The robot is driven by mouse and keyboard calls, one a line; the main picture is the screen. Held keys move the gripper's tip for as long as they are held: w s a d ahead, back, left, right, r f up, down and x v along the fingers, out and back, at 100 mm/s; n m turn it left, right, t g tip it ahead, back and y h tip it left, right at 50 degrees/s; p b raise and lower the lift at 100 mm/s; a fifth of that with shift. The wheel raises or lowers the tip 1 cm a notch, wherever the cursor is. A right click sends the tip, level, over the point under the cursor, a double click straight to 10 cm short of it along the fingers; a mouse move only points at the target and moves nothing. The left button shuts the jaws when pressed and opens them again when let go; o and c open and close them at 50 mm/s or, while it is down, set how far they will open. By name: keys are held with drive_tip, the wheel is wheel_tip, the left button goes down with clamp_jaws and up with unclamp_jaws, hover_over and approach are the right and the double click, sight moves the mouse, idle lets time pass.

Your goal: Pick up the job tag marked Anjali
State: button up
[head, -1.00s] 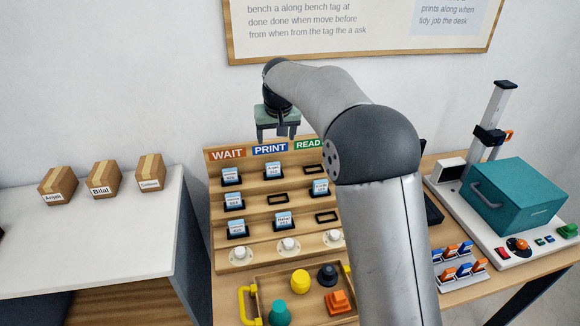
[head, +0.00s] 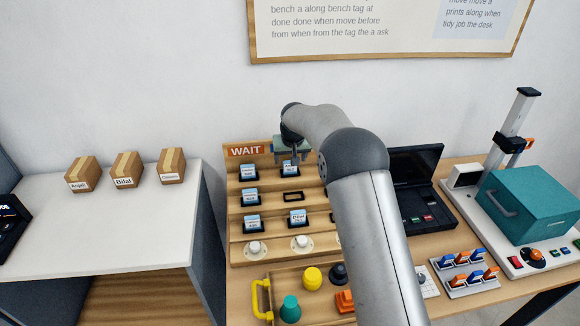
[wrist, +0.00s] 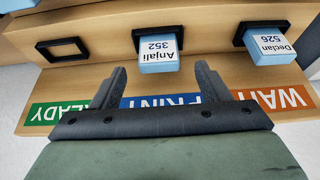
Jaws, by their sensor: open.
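The job tag marked Anjali (wrist: 157,55) is a small blue block with a white label reading "Anjali 352". It sits in a dark-framed slot of the wooden rack (head: 236,222), upside down in the wrist view. In the head view, the tag (head: 290,169) is in the top row, right of the first tag, partly behind my gripper. My gripper (wrist: 161,70) is open and empty, its fingers pointing at the tag, one toward either side. In the head view, my gripper (head: 295,158) hangs just above it. Contact cannot be told.
A tag marked Declan 526 (wrist: 270,44) sits beside it under WAIT; an empty slot (wrist: 62,49) is on the other side. More tags and white knobs (head: 255,248) fill lower rows. A tray (head: 262,300) with coloured pieces stands in front. A teal box (head: 525,205) is at right.

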sight(290, 168)
drive_tip(key=shift+p+x, duration=0.3)
drive_tip(key=shift+x, duration=1.45)
drive_tip(key=shift+w, duration=0.1)
drive_tip(key=c, duration=1.1)
drive_tip(key=shift+o, duration=0.2)
drive_tip(key=shift+r, duration=0.1)
